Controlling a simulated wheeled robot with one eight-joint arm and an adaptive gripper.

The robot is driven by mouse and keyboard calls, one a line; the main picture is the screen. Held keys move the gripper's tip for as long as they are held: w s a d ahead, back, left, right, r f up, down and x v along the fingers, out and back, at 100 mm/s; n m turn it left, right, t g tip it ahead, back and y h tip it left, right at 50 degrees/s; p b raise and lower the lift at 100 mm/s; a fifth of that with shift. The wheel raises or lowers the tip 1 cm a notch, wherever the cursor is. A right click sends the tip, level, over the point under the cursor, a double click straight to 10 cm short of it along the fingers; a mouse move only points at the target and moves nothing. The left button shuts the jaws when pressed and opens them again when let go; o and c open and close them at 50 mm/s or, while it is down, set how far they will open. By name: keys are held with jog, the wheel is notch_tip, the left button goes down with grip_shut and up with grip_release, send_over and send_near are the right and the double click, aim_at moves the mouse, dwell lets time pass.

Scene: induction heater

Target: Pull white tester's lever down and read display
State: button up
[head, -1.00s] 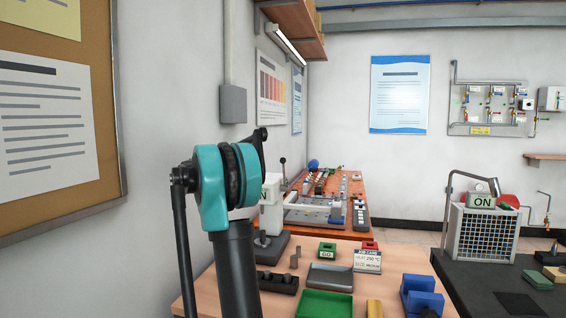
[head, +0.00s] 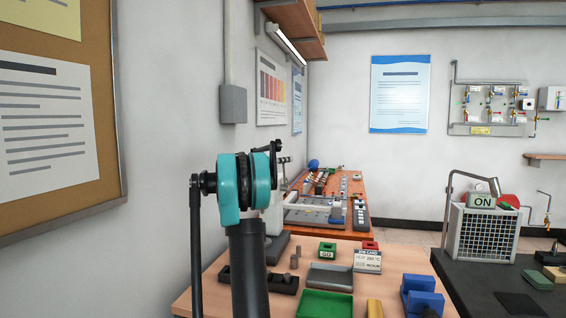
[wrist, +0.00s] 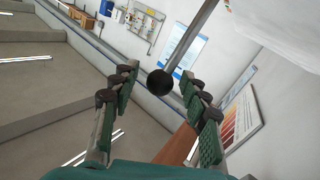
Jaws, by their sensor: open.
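In the head view the white tester (head: 273,218) stands on a dark base at the back left of the wooden table, partly hidden by my arm. Its display is not visible. In the wrist view the lever (wrist: 192,38) is a grey rod ending in a round black knob (wrist: 160,82). My gripper (wrist: 160,74) is open, with one finger on each side of the knob and visible gaps to both. A white surface at the wrist view's upper right may be the tester's body. In the head view my gripper is mostly hidden behind my arm.
A green tray (head: 325,304), a grey tray (head: 330,276), a dark block with holes (head: 283,284) and blue blocks (head: 422,296) lie on the near table. The wall is close on the left.

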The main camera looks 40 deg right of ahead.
jog(key=shift+d, duration=0.2)
grip_shut()
dwell(0.4)
